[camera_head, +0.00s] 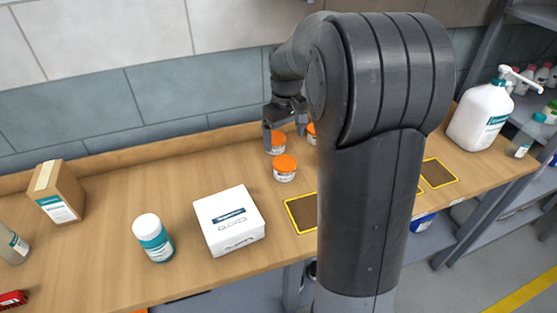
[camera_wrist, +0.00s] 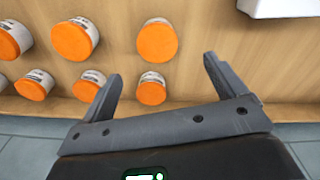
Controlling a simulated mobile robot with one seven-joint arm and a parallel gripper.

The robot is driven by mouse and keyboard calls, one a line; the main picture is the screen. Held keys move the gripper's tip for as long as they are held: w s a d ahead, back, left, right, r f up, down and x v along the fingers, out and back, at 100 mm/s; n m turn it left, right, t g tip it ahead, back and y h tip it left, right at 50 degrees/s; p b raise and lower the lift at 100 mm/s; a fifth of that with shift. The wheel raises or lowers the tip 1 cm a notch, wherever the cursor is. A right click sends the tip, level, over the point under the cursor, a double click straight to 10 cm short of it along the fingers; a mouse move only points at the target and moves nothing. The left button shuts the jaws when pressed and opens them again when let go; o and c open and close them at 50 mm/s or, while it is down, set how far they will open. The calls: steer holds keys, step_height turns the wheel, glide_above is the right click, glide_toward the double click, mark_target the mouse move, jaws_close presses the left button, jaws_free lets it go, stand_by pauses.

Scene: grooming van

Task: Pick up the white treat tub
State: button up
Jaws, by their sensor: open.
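No tub in view is clearly named as treats by a readable label. Several white tubs with orange lids stand on the bench. One orange-lidded tub (camera_head: 285,168) stands in front of another (camera_head: 275,145) in the head view; they also show in the wrist view as the front tub (camera_wrist: 157,42) and the rear tub (camera_wrist: 151,89). My gripper (camera_wrist: 160,70) is open and empty, above the tubs near the back wall. The rear tub appears between its fingers; its height above the lid is unclear. My gripper also shows in the head view (camera_head: 284,134), partly hidden by my arm.
Left of the tubs are a white box (camera_head: 230,222), a white bottle with a teal label (camera_head: 153,238) and a brown carton (camera_head: 57,192). A white pump jug (camera_head: 481,118) stands right. More orange-lidded tubs (camera_wrist: 75,42) crowd close beside the gripper. Bare bench lies around the box.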

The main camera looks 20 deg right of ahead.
mark_target(284, 162)
steer(key=shift+w+d+f, duration=0.25)
steer(key=shift+w+f, duration=0.2)
steer(key=shift+f, duration=0.05)
steer(key=shift+w+d+f, duration=0.25)
steer(key=shift+w+f, duration=0.15)
steer(key=shift+f, duration=0.05)
steer(key=shift+w+d+f, duration=0.1)
steer(key=shift+f, duration=0.25)
step_height(284, 162, down, 5)
steer(key=shift+f, duration=0.1)
steer(key=f, duration=0.4)
steer(key=shift+s+a+f, duration=0.1)
steer(key=shift+s+a, duration=0.25)
steer(key=shift+f, duration=0.5)
steer(key=shift+c, duration=0.5)
steer(key=c, duration=1)
steer(key=shift+r, duration=0.15)
